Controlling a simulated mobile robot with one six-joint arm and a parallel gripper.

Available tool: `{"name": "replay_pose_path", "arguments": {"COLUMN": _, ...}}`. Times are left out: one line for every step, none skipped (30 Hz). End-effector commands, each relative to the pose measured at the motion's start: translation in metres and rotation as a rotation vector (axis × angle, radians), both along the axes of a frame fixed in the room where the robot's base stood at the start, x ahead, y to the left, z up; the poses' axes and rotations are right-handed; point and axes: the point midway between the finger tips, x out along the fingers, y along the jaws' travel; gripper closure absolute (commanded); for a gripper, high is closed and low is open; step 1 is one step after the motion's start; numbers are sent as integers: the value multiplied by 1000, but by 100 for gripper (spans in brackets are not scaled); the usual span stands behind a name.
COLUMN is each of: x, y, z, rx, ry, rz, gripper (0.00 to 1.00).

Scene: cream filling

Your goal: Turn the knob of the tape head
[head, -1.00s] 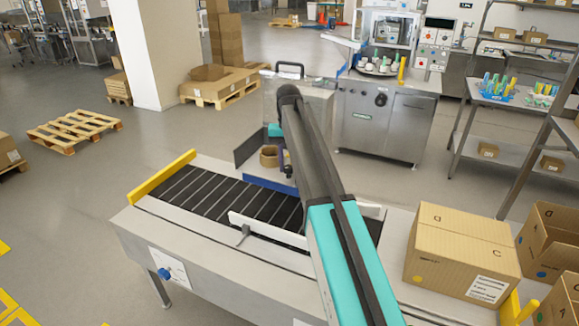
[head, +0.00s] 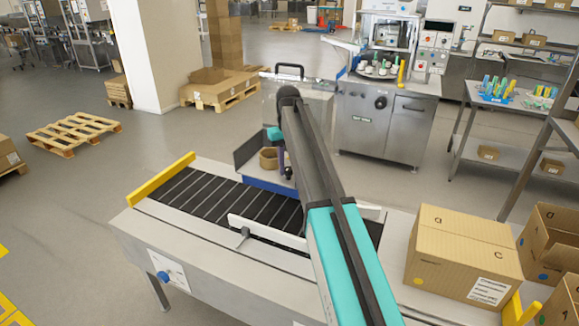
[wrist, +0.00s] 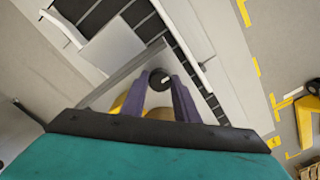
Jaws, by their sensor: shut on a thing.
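The knob (wrist: 159,78) of the tape head is small, round and black with a pale mark on top. It shows in the wrist view between the two purple fingers of my gripper (wrist: 160,83). My gripper is shut on the knob, with one finger at its left and one at its right. In the head view my gripper (head: 282,158) is mostly behind my arm, with a little purple showing. A brown tape roll (head: 268,159) is beside it, above a blue part (head: 262,184) of the tape head. Much of the tape head is hidden by my arm.
The black roller conveyor (head: 205,195) runs below, with a yellow end stop (head: 162,178) and a white side guide (head: 265,231). A closed carton (head: 462,255) stands on the right end of the machine, near an open carton (head: 548,245). Floor behind is mostly clear.

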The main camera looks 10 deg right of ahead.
Motion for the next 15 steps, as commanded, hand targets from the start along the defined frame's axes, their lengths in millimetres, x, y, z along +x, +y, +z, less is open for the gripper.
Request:
{"name": "replay_pose_path", "arguments": {"x": -3, "y": 0, "z": -1, "rx": 0, "ry": 8, "rz": 1, "gripper": 95}}
{"name": "replay_pose_path", "arguments": {"x": -3, "y": 0, "z": -1, "rx": 0, "ry": 8, "rz": 1, "gripper": 95}}
{"name": "replay_pose_path", "arguments": {"x": -3, "y": 0, "z": -1, "rx": 0, "ry": 8, "rz": 0, "gripper": 69}}
{"name": "replay_pose_path", "arguments": {"x": -3, "y": 0, "z": -1, "rx": 0, "ry": 8, "rz": 0, "gripper": 64}}
{"name": "replay_pose_path", "arguments": {"x": -2, "y": 0, "z": -1, "rx": 0, "ry": 8, "rz": 0, "gripper": 64}}
{"name": "replay_pose_path", "arguments": {"x": -2, "y": 0, "z": -1, "rx": 0, "ry": 7, "rz": 0, "gripper": 64}}
{"name": "replay_pose_path", "arguments": {"x": -2, "y": 0, "z": -1, "rx": 0, "ry": 6, "rz": 0, "gripper": 64}}
{"name": "replay_pose_path", "arguments": {"x": -2, "y": 0, "z": -1, "rx": 0, "ry": 6, "rz": 0, "gripper": 64}}
{"name": "replay_pose_path", "arguments": {"x": -2, "y": 0, "z": -1, "rx": 0, "ry": 5, "rz": 0, "gripper": 64}}
{"name": "replay_pose_path", "arguments": {"x": -1, "y": 0, "z": -1, "rx": 0, "ry": 5, "rz": 0, "gripper": 64}}
{"name": "replay_pose_path", "arguments": {"x": -1, "y": 0, "z": -1, "rx": 0, "ry": 4, "rz": 0, "gripper": 64}}
{"name": "replay_pose_path", "arguments": {"x": -1, "y": 0, "z": 0, "rx": 0, "ry": 4, "rz": 0, "gripper": 64}}
{"name": "replay_pose_path", "arguments": {"x": -1, "y": 0, "z": 0, "rx": 0, "ry": 3, "rz": 0, "gripper": 64}}
{"name": "replay_pose_path", "arguments": {"x": -1, "y": 0, "z": 0, "rx": 0, "ry": 3, "rz": 0, "gripper": 64}}
{"name": "replay_pose_path", "arguments": {"x": -1, "y": 0, "z": 1, "rx": -1, "ry": 3, "rz": 0, "gripper": 64}}
